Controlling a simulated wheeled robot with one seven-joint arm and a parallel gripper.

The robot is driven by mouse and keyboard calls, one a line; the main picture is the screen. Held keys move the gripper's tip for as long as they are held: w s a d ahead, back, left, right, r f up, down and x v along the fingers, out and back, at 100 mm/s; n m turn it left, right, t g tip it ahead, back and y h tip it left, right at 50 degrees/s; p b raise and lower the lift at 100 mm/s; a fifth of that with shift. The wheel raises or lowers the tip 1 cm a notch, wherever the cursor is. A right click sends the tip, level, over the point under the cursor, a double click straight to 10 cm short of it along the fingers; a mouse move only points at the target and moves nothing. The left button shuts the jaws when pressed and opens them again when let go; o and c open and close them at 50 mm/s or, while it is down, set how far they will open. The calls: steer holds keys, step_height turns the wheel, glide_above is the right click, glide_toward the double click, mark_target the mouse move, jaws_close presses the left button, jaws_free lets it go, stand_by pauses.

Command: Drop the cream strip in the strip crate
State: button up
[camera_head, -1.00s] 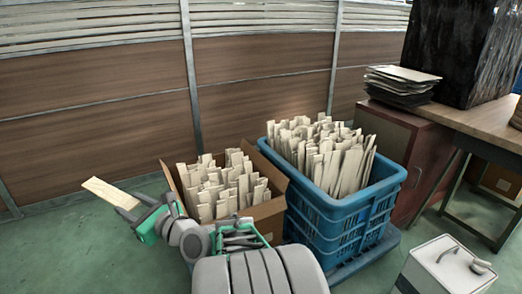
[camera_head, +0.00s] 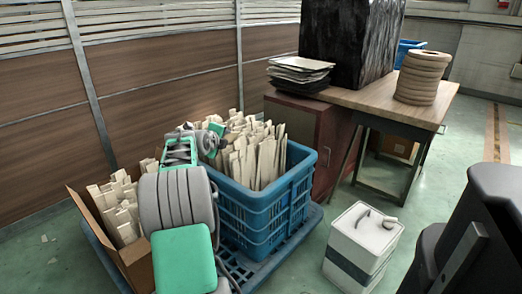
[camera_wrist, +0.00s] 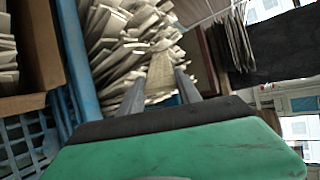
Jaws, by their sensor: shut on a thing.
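My gripper (camera_wrist: 158,92) is shut on the cream strip (camera_wrist: 160,74), which points away between the two fingers in the wrist view. The blue strip crate (camera_head: 262,208) is packed with upright cream strips; its rim (camera_wrist: 78,50) shows at the left of the wrist view. In the head view my gripper (camera_head: 216,128) is at the crate's far left part, in front of the strips there. The held strip cannot be told apart from the crate's strips in the head view. Whether it touches them is unclear.
A cardboard box (camera_head: 138,264) with more strips stands left of the crate. A wooden table (camera_head: 375,98) with stacked panels (camera_head: 300,70), a dark wrapped block (camera_head: 345,40) and a ringed stack (camera_head: 424,76) is behind right. A white container (camera_head: 362,240) stands on the floor at right.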

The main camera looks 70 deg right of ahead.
steer(key=s+d+f+m+g+y+b, duration=0.1)
steer(key=s+d+f+g, duration=0.15)
steer(key=s, duration=0.45)
steer(key=s+d+f+m+g+b, duration=0.1)
steer(key=s+d+f+m+g, duration=0.2)
steer(key=s, duration=0.4)
step_height(320, 180, down, 9)
steer(key=a+n+b, duration=0.1)
steer(key=b, duration=0.2)
steer(key=shift+w+r+g, duration=0.2)
steer(key=shift+g, duration=0.25)
steer(key=o, duration=1.4)
steer(key=shift+o, duration=0.8)
steer(key=shift+r, duration=0.1)
step_height(320, 180, up, 9)
steer(key=p, duration=0.3)
